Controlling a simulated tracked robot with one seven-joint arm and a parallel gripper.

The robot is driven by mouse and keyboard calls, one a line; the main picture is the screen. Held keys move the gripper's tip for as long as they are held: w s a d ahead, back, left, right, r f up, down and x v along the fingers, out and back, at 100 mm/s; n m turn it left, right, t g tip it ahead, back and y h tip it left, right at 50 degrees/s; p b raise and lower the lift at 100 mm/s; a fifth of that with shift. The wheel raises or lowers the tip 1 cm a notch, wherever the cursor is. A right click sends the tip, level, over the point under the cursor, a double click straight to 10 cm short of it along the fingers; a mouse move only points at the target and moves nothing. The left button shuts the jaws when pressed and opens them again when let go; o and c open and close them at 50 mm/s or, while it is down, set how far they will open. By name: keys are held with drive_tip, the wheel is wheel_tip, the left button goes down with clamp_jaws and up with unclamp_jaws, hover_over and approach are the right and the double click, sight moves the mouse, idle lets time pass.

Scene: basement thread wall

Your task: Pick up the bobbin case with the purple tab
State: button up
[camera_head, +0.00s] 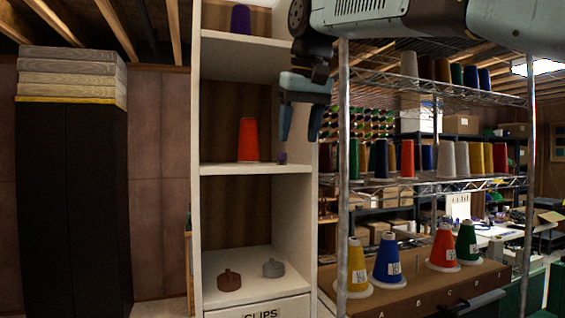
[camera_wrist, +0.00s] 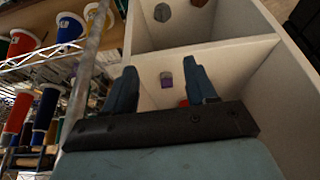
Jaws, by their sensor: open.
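The small bobbin case with the purple tab (camera_head: 282,158) stands on the middle shelf of the white cabinet, near the shelf's right end. In the wrist view the case (camera_wrist: 166,79) shows grey and purple, beyond and between my fingertips. My gripper (camera_head: 300,137) is open and empty, pointing down in front of the cabinet's right side, with its tips a little above the case in the picture. Both fingers (camera_wrist: 160,68) show in the wrist view, apart from the case.
A red thread cone (camera_head: 248,139) stands left of the case. A brown case (camera_head: 229,281) and a grey case (camera_head: 273,268) sit on the shelf below. The cabinet's right side wall (camera_head: 296,215) and the wire rack's post (camera_head: 343,200) are close on the right.

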hover_over(282, 159)
drive_tip(key=s, duration=0.2)
drive_tip(key=shift+w+d, duration=0.25)
drive_tip(key=shift+d, duration=0.1)
drive_tip(key=shift+x, duration=2.55)
clamp_jaws()
